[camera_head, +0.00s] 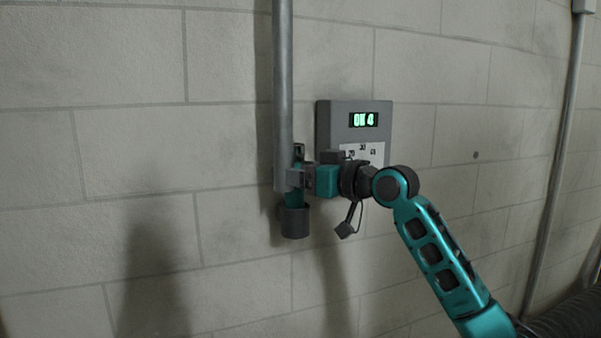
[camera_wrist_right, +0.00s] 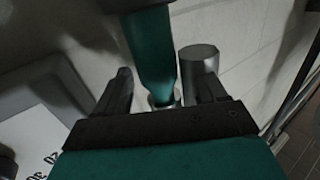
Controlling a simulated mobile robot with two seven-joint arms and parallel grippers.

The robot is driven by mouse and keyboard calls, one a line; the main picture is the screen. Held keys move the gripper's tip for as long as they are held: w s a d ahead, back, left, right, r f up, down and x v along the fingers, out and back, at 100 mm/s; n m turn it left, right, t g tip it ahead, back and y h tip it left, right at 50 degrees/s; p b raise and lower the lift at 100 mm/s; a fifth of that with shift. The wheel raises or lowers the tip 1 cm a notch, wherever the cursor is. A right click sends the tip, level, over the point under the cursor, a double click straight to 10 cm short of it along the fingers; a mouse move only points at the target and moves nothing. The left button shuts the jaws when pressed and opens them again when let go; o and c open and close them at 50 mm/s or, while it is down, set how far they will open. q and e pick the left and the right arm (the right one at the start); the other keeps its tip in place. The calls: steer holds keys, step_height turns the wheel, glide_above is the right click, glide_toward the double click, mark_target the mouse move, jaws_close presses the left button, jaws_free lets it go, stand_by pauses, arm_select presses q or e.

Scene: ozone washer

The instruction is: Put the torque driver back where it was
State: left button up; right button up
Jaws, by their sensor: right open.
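The torque driver seems to be the upright teal tool (camera_head: 297,198) at the pipe's lower end. A dark cylinder (camera_head: 294,223) sits at its bottom; I cannot tell whether this is a holder cup or part of the tool. In the right wrist view the teal shaft (camera_wrist_right: 153,55) stands between my right gripper's fingers (camera_wrist_right: 165,92), with a silvery end close to the palm. My right gripper (camera_head: 297,180) reaches in from the right and is open around the shaft. Contact cannot be made out. My left gripper is out of view.
A grey pipe (camera_head: 283,90) comes down beside the tool; its end (camera_wrist_right: 198,70) is close to one finger. A grey wall box (camera_head: 335,125) with a green "OK 4" display (camera_head: 364,120) is behind my wrist. The wall left is bare.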

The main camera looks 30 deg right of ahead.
steer(key=shift+r, duration=0.15)
steer(key=b+v, duration=0.3)
steer(key=v, duration=0.8)
steer(key=w+a+f+m+g+h, duration=0.1)
steer(key=a+f+g+h, duration=0.1)
steer(key=f, duration=1.4)
steer(key=w+a+f+m+g+h, duration=0.1)
steer(key=a+f+m, duration=0.1)
steer(key=f, duration=1.4)
steer(key=s+a+f+n+g, duration=0.2)
steer(key=s+a+f+g, duration=0.1)
steer(key=s+a+f, duration=1.3)
step_height(320, 180, down, 4)
steer(key=shift+s+a, duration=0.4)
steer(key=shift+a, duration=0.35)
